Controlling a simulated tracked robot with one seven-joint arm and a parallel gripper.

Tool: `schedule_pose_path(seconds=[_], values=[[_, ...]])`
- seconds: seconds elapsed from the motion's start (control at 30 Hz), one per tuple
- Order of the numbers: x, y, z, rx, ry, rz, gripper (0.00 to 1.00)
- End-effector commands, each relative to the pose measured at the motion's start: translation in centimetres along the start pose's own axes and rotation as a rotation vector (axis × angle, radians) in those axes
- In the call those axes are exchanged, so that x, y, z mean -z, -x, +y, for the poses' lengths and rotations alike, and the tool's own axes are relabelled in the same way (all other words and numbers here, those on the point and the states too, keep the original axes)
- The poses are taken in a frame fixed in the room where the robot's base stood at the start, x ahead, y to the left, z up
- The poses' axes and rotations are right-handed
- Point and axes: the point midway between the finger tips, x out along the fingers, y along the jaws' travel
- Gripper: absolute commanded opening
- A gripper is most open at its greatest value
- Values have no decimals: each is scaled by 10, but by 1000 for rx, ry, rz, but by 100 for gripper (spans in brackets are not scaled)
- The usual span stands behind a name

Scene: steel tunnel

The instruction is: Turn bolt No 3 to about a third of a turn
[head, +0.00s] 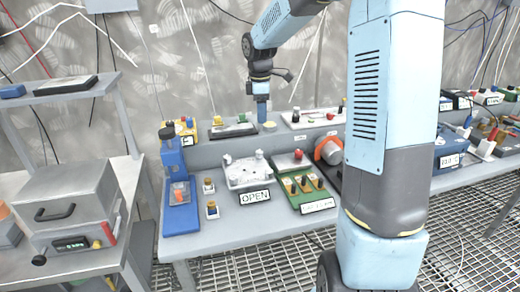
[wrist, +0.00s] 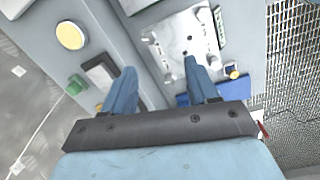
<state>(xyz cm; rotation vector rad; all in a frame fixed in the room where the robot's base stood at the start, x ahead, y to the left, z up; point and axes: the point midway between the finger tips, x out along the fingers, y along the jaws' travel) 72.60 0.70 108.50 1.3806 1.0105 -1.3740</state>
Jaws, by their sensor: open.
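My gripper (head: 262,108) points down above the back of the bench in the head view, behind the light metal plate. In the wrist view my gripper (wrist: 160,68) has its two blue fingers apart with nothing between them. The plate (head: 243,175) lies on the bench behind an OPEN sign (head: 255,196); it also shows in the wrist view (wrist: 172,36), past the fingertips. Small studs and dark holes mark the plate, and one finger covers part of it. I cannot read any bolt number, so I cannot tell which is bolt No 3.
A blue press-like stand (head: 176,190) is left of the plate. A green board with knobs (head: 303,187) and an orange-rimmed round part (head: 329,150) are right. A raised shelf with trays (head: 235,130) runs behind.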

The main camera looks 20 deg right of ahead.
Motion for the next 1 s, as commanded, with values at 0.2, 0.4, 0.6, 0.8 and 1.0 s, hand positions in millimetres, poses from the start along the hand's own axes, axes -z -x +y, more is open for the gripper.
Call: schedule_pose_path(seconds=[0.2, 0.4, 0.6, 0.8, 1.0], values=[[5, -29, 30, 43, 126, 32, 58], [6, -40, 37, 53, 164, 42, 58], [7, -62, 35, 56, 165, 41, 58], [8, -97, 33, 57, 165, 41, 58], [10, -132, 31, 56, 164, 41, 58]])
